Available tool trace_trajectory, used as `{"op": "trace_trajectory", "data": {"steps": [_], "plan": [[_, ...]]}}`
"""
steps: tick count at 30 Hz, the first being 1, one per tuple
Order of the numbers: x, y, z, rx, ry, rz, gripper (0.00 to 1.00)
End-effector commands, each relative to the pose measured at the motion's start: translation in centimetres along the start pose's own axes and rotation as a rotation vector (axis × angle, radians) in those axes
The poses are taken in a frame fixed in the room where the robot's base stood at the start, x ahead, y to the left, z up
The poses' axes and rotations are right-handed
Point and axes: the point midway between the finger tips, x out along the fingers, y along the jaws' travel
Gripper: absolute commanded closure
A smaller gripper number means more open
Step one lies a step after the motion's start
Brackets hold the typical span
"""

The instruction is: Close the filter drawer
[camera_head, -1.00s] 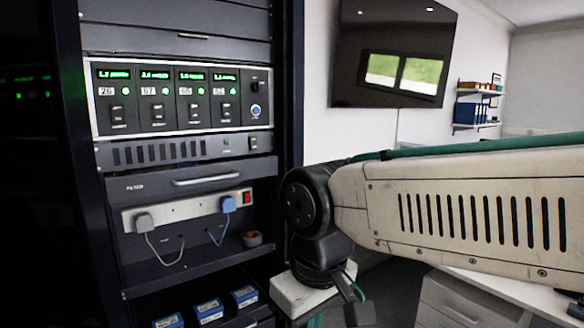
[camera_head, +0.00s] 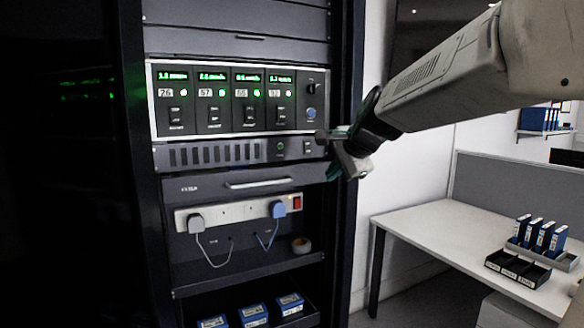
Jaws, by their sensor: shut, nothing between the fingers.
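The filter drawer (camera_head: 215,189) is the dark panel with a faint label at its left and a pale bar handle (camera_head: 262,183). It sits in the rack below the vented panel and above the power strip. From this angle I cannot tell how far its front stands out. My gripper (camera_head: 324,136) is shut and empty. It shows in front of the rack's right side, at the height of the vented panel, above and to the right of the drawer handle. It looks apart from the drawer.
The rack (camera_head: 345,245) has a panel of green displays and switches (camera_head: 238,97) above the vented panel (camera_head: 215,153). A power strip (camera_head: 238,213) with two plugs lies below the drawer. A white desk (camera_head: 440,235) stands right.

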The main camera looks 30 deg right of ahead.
Motion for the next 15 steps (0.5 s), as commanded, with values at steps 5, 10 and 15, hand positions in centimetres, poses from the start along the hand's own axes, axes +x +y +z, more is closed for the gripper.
{"op": "trace_trajectory", "data": {"steps": [5,10,15], "plan": [[4.2,0.2,0.1,-0.001,-0.003,0.006,1.0],[6.7,-1.0,0.1,-0.004,-0.002,0.003,1.0],[8.0,-2.2,0.1,-0.003,-0.001,0.002,1.0]]}}
